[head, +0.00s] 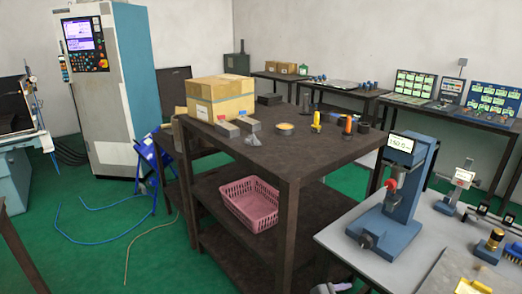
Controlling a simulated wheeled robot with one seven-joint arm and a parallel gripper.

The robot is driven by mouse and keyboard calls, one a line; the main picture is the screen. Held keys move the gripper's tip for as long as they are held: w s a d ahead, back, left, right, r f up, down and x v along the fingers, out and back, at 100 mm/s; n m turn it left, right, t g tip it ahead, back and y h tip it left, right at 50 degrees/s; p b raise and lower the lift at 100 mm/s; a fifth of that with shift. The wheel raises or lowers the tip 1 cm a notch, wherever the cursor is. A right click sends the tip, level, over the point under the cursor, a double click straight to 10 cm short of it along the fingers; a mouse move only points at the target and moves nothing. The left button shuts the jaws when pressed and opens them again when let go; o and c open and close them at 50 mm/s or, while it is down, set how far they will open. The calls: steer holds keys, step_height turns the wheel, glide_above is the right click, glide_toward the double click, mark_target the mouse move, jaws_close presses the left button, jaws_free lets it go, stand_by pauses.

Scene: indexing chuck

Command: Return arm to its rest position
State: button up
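The task names only my arm. I cannot make out my arm or my gripper in the head view, so its pose and its fingers are hidden from me. A small grey and purplish object (331,288) is cut off by the bottom edge, and I cannot tell what it is.
A dark shelved table (330,157) stands in the middle with a cardboard box (220,98) and small parts on top, and a pink basket (250,203) below. A grey bench (340,237) with a blue press (401,190) is at right.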

steer(key=s+a+f+m+g+y+p, duration=0.35)
steer(key=s+m+g+y, duration=0.25)
steer(key=s+m+y, duration=0.3)
steer(key=s+a+r+m+t+y+p, duration=0.1)
steer(key=r+m, duration=0.3)
steer(key=r, duration=0.7)
steer(key=a+r+m+t+y+p, duration=0.2)
steer(key=a+r+m+y+p, duration=0.1)
steer(key=r, duration=0.8)
steer(key=shift+s+a+r+m+p, duration=0.2)
steer(key=shift+s+a+m+p, duration=0.3)
steer(key=shift+a+m, duration=0.45)
steer(key=shift+w+d, duration=0.1)
steer(key=shift+w, duration=0.15)
